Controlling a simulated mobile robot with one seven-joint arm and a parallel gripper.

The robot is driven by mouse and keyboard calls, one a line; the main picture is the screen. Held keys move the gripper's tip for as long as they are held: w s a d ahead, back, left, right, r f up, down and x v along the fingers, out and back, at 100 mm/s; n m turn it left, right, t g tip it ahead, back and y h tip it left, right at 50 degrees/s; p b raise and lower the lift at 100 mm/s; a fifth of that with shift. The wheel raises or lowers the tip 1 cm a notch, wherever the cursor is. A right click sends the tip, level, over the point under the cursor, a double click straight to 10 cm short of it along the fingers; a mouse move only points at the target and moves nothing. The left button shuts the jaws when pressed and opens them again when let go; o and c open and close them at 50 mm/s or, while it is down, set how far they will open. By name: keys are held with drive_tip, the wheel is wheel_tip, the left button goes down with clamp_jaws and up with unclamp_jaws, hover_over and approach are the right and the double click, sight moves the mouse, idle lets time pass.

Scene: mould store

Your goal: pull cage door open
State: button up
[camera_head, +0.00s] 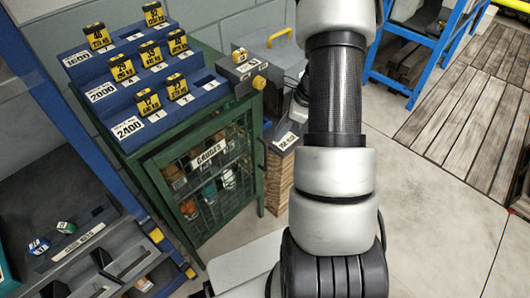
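The cage is a dark green framed cabinet with a wire mesh door (229,204) on its front, left of centre. A white label reading GAUGES (207,155) is on the mesh. The door looks closed against the frame. Orange, white and teal items show dimly behind the mesh. No handle can be made out clearly. My arm runs down the picture to the right of the cage, apart from the door in the picture. My gripper cannot be made out; the arm hides what lies behind it.
A blue stepped rack (105,88) with yellow-black tags stands on the cage. A grey box with a yellow handle (277,38) is behind. A shelf with bins (75,245) is at lower left. A blue rack (415,45) and wooden decking (470,110) are right; grey floor (440,215) is clear.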

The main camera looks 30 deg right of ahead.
drive_tip(key=b+x, duration=0.2)
drive_tip(key=x, duration=1)
drive_tip(key=shift+f, duration=0.4)
clamp_jaws()
